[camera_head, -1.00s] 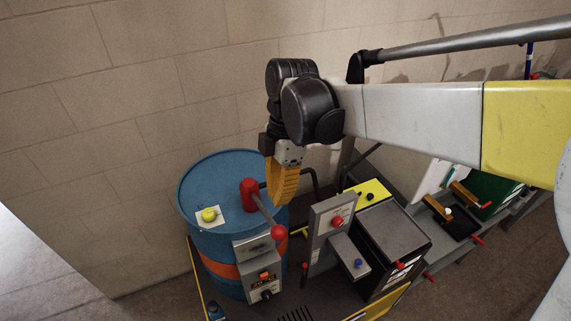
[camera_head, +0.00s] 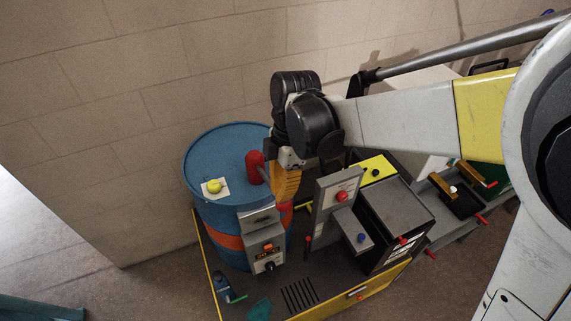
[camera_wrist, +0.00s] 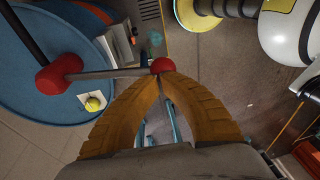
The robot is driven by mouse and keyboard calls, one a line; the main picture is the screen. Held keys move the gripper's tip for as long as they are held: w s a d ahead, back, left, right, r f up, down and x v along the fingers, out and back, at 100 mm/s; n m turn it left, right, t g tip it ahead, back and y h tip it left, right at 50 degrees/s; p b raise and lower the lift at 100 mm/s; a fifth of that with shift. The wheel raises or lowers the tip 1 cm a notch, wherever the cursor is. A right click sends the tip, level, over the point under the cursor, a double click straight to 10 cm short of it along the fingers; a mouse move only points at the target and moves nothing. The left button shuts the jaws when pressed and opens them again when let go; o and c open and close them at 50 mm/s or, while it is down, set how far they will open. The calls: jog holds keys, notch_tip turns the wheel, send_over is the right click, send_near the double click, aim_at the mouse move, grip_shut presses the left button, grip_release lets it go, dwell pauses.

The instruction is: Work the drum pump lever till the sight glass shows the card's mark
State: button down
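The blue drum (camera_head: 225,150) stands at the left with a red pump head (camera_head: 255,168) on its top. In the wrist view, the lever (camera_wrist: 112,74) runs from the red pump head (camera_wrist: 58,76) to a red knob (camera_wrist: 163,65). My gripper (camera_wrist: 160,78) has its orange fingers curved together, tips meeting at the knob. I cannot tell whether they touch or pinch it. In the head view my gripper (camera_head: 282,200) hides part of the lever, and the knob (camera_head: 285,207) shows at its tip. I cannot make out a sight-glass level or a card's mark.
A grey panel with a display box (camera_head: 266,258) stands before the drum. A grey post with a red button (camera_head: 341,197) and a dark cabinet (camera_head: 395,215) stand close on the right. A yellow button (camera_head: 214,186) sits on a white plate on the drum.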

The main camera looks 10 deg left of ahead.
jog(key=shift+s+d+f+t+y+b, duration=0.2)
jog(key=shift+f+b, duration=0.1)
jog(key=shift+f, duration=0.15)
jog(key=shift+s+d+f+t+y+b, duration=0.1)
jog(key=shift+s+f+t+b, duration=0.1)
jog(key=shift+f+b, duration=0.15)
notch_tip(320, 180, down, 13)
jog(key=s+t+y+b, duration=0.1)
jog(key=t+y+b, duration=0.2)
jog(key=b, duration=0.9)
jog(key=shift+d+n+t, duration=0.3)
jog(key=shift+t, duration=0.8)
jog(key=shift+s+f, duration=0.1)
